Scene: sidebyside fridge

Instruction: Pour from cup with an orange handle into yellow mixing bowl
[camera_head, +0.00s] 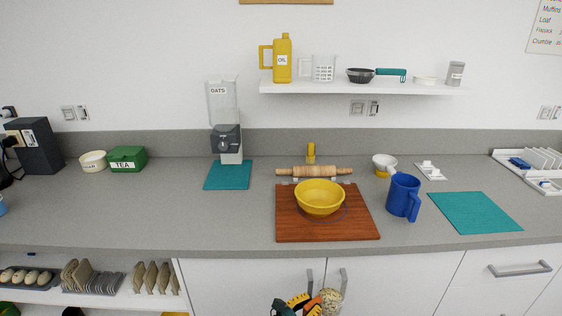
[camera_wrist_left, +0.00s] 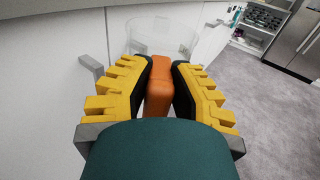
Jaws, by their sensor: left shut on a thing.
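The yellow mixing bowl (camera_head: 320,199) stands upright on a brown wooden board on the counter. My left gripper (camera_head: 302,304) is at the bottom edge of the head view, in front of the cabinet doors and below the counter top. It is shut on the orange handle (camera_wrist_left: 158,88) of a clear cup (camera_wrist_left: 162,38). In the head view the cup (camera_head: 332,300) shows pale, grainy contents. The bowl's inside looks empty. My right gripper is in neither view.
A blue mug (camera_head: 404,197) stands right of the wooden board (camera_head: 292,231). A rolling pin (camera_head: 314,171) lies behind the bowl. The counter edge and a cabinet handle (camera_head: 310,276) are close to the cup.

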